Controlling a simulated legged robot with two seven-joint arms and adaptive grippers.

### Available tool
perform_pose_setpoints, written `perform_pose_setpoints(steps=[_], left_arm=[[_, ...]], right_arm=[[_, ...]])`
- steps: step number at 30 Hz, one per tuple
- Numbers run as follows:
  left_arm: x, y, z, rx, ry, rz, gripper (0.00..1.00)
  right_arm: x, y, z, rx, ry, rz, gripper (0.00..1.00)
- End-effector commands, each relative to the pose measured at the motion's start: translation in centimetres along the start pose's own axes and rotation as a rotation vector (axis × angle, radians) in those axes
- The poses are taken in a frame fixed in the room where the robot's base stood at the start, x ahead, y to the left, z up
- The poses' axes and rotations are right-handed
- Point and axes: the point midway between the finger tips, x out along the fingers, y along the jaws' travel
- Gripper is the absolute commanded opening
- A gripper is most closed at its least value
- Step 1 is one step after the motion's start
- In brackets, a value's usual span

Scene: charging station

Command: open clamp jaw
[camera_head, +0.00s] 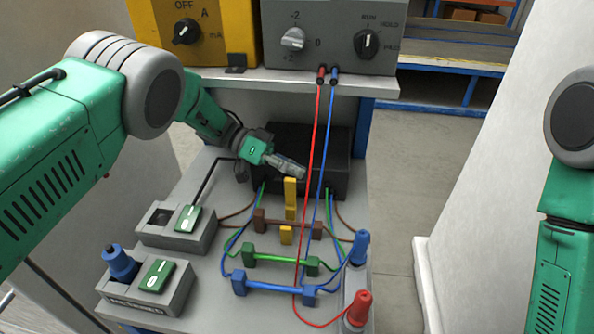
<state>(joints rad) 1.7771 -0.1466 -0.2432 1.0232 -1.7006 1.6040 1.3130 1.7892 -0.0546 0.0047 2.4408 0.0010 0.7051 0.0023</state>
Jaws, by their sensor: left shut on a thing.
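A yellow upright clamp piece (290,194) stands above the brown connector bar, in front of the black box. A smaller yellow block (286,235) sits just below it, at the brown bar. My left gripper (301,172) reaches in from the upper left. Its fingers are shut at the top of the yellow piece and partly overlap it, so the exact contact is hard to see. My right arm (560,220) stands at the right edge, and its gripper is outside the view.
Red (316,160) and blue (331,160) cables hang just right of my left gripper. The black box (310,150) is behind. Brown (310,229), green (283,258) and blue (275,286) connector bars lie in front. Grey switch boxes (160,236) are at left.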

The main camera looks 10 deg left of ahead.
Motion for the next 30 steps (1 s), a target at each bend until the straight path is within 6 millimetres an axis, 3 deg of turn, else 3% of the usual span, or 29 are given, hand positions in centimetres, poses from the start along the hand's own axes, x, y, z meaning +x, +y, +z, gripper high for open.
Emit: perform_pose_setpoints(steps=[8,9,10,22,30], left_arm=[[-0.3,0.0,-0.3,0.005,0.002,-0.005,0.0],[-0.3,0.0,-0.3,0.005,0.002,-0.005,0.25],[-0.3,0.0,-0.3,0.005,0.002,-0.005,0.31],[-0.8,-0.1,-0.1,0.003,0.001,-0.003,0.31],[-6.0,-0.8,0.6,0.004,0.003,-0.009,0.31]], right_arm=[[0.0,0.0,0.0,0.0,0.0,0.0,0.4],[0.0,0.0,0.0,0.0,0.0,0.0,0.4],[0.0,0.0,0.0,0.0,0.0,0.0,0.4],[-0.1,0.0,0.3,0.0,0.003,0.0,0.4],[-0.1,0.0,0.2,0.0,0.003,0.0,0.4]])
